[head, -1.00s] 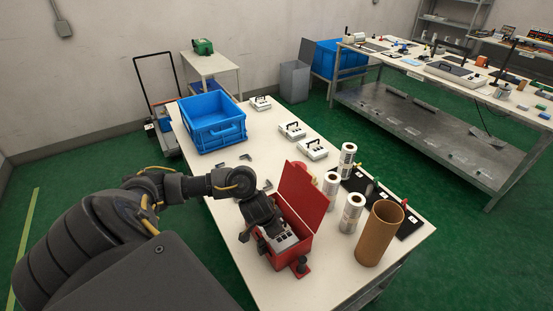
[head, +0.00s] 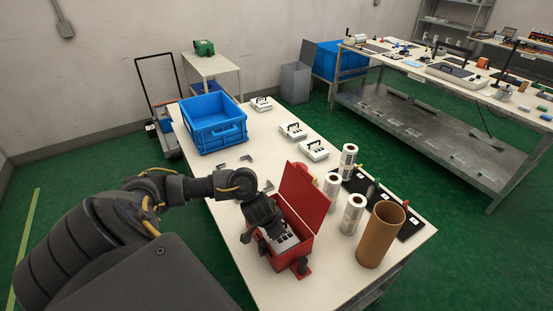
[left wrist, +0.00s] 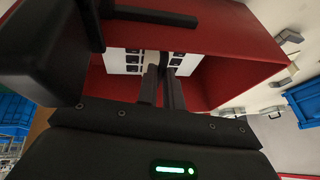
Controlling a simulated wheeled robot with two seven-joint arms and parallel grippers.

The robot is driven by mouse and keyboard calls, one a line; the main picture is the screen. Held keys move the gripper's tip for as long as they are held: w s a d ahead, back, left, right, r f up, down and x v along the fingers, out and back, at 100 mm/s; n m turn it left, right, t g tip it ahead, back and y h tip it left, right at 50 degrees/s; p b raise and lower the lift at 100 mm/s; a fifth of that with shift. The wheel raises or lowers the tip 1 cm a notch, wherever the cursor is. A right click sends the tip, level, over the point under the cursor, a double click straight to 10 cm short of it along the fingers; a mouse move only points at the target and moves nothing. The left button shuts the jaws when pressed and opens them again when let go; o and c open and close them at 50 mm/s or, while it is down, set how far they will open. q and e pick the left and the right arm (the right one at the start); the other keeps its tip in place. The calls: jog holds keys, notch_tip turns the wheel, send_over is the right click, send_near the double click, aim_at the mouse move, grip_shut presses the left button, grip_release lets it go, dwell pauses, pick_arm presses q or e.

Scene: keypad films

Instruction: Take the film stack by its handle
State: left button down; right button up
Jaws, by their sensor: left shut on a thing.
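The film stack (head: 283,241) is a white block with dark squares on its top, inside the open red box (head: 300,262). It also shows in the left wrist view (left wrist: 190,64), flat between the red walls. My left gripper (head: 264,228) reaches down into the box from above. In the left wrist view its two fingers (left wrist: 163,72) are close together over the middle of the stack, shut on its handle. The handle itself is mostly hidden by the fingers. My right gripper is in neither view.
The red lid (head: 304,198) stands open at the box's far side. White rolls (head: 352,214) and a brown tube (head: 380,235) stand to the right. White handled blocks (head: 313,150) and a blue crate (head: 212,125) are farther back. The table's front left is clear.

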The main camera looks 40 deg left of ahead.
pick_arm(q)
notch_tip(320, 180, up, 10)
jog(key=p, duration=0.5)
